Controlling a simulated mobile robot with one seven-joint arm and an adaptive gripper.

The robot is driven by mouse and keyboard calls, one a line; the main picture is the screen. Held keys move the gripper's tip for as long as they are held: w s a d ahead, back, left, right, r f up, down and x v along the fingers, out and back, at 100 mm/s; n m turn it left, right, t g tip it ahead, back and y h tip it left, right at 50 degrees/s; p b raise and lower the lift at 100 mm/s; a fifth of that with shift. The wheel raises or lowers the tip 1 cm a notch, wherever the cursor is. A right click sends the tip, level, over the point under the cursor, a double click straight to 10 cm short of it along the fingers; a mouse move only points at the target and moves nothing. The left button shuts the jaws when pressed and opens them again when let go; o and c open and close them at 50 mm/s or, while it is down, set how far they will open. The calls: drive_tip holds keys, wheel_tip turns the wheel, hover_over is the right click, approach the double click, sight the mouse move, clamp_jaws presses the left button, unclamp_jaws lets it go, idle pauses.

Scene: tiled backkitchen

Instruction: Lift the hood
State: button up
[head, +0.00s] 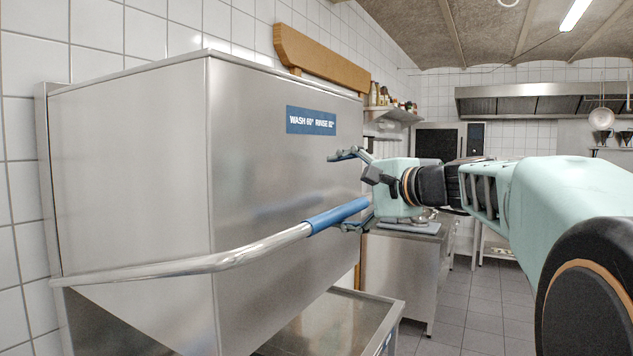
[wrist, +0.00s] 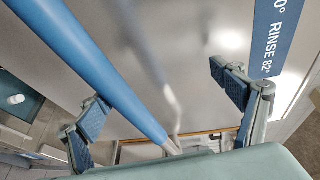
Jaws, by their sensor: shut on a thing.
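The hood (head: 140,165) is a large steel box with a slanted lower edge, filling the left of the head view. It appears lowered, with its steel sorting edge above a steel counter. Its bar handle (head: 190,265) runs across the front and ends in a blue grip (head: 338,215). My gripper (head: 352,188) is at the far end of the blue grip. In the wrist view the blue grip (wrist: 95,65) passes between the fingers (wrist: 165,105), close to the left one.
A blue label (head: 311,120) is on the hood's side. A steel counter (head: 345,318) lies below the hood. A wooden board (head: 320,60) is on the wall behind. A steel cabinet (head: 400,270) stands beyond, with open tiled floor (head: 485,310) at right.

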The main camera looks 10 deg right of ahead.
drive_tip(key=shift+o, duration=0.2)
drive_tip(key=s+r, duration=0.1)
drive_tip(key=d+r, duration=0.1)
drive_tip(key=s+r, duration=0.1)
drive_tip(key=shift+s+d+r, duration=0.35)
drive_tip(key=shift+d, duration=0.05)
drive_tip(key=shift+t, duration=0.3)
drive_tip(key=s, duration=0.1)
drive_tip(key=s+r, duration=0.1)
drive_tip(key=s+d, duration=0.1)
drive_tip(key=s, duration=0.1)
drive_tip(key=shift+r, duration=0.2)
drive_tip(key=c, duration=0.8)
drive_tip(key=shift+r+v, duration=0.25)
drive_tip(key=shift+v, duration=1)
drive_tip(key=shift+r+v, duration=0.25)
drive_tip(key=shift+v, duration=1.05)
drive_tip(key=shift+c, duration=0.2)
drive_tip(key=shift+a+b, duration=0.1)
drive_tip(key=shift+b, duration=0.3)
drive_tip(key=shift+w, duration=0.15)
